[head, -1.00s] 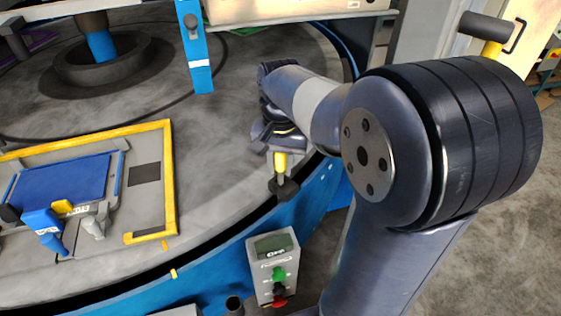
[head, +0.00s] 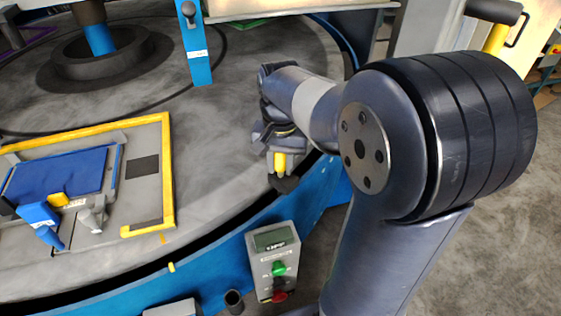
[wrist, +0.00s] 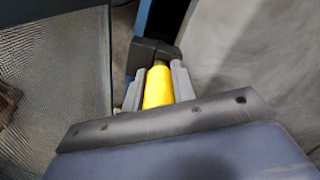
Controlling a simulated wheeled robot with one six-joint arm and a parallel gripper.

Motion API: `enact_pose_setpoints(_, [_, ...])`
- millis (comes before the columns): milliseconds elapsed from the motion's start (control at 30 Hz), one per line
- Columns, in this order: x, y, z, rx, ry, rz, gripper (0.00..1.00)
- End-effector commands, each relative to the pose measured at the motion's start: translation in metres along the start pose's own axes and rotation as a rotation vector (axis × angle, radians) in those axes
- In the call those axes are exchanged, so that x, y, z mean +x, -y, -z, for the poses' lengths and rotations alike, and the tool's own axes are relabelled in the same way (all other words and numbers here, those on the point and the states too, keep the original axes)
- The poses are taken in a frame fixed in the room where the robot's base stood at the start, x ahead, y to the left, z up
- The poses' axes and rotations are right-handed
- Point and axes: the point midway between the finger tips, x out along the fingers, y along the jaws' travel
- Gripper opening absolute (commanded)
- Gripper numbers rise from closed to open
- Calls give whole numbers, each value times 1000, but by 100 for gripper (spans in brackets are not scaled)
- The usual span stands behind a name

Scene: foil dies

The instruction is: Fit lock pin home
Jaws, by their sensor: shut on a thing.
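The yellow-handled lock pin (head: 280,162) is upright in my gripper (head: 279,152), over the rim of the round table. The wrist view shows the yellow handle (wrist: 158,92) between the two grey fingers (wrist: 158,80), which are shut on it. A dark block (head: 285,184) at the table's rim sits right below the pin; it also shows beyond the fingertips in the wrist view (wrist: 152,52). Little of the pin's metal shaft shows between handle and block. The pin's tip is hidden, so I cannot tell how deep it sits.
A control box (head: 274,262) with green and red buttons stands in front of the blue table rim (head: 210,262). A yellow-edged frame (head: 168,185) with a blue panel (head: 58,175) lies on the table at left. A blue post (head: 194,50) stands at the back.

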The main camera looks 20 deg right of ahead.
Motion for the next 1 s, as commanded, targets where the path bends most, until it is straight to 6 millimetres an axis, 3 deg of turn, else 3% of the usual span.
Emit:
enact_pose_setpoints(133, [5, 0, 0, 0, 0, 0, 0])
enact_pose_setpoints(167, [4, 0, 0, 0, 0, 0, 27])
enact_pose_setpoints(433, [3, 0, 0, 0, 0, 0, 49])
enact_pose_setpoints(767, [-2, 0, 0, 0, -1, 0, 50])
enact_pose_setpoints(1000, [-45, 0, 1, 0, -5, 2, 50])
